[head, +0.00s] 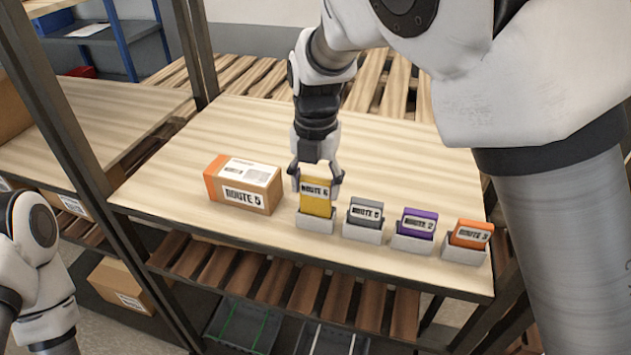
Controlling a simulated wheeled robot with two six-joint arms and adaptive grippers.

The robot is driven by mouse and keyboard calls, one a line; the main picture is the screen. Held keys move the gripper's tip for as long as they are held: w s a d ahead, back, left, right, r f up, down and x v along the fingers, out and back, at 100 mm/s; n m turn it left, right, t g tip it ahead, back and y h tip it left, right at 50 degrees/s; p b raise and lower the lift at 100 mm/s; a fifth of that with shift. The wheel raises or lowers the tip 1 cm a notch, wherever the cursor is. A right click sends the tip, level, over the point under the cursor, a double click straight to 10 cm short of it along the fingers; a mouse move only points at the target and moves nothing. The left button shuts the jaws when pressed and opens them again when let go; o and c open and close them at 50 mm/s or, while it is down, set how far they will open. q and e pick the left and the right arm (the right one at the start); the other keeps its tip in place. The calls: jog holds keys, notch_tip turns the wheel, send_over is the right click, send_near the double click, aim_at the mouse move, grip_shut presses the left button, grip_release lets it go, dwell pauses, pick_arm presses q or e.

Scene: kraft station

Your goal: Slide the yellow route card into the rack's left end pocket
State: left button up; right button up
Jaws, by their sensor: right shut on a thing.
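The yellow route card (316,207) is upright, with a black-and-white route label near its top. My right gripper (316,180) comes down from above and is shut on the card's upper part. The card's lower edge is at the white left end pocket (314,225) of the rack and appears to be inside its mouth. The card stands higher than the other cards; how deep it sits is hidden by the pocket's front. Part of my left arm shows at the lower left, but its gripper is out of view.
Grey (365,214), purple (416,224) and orange (470,234) cards stand in the pockets to the right. A cardboard box (246,186) labelled Route 5 lies close on the left. The wooden tabletop (230,130) behind is clear. The table's front edge is near the rack.

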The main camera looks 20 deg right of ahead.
jog(key=shift+f, duration=0.15)
jog(key=shift+f+b, duration=0.45)
jog(key=shift+f, duration=0.3)
jog(key=o, duration=1.1)
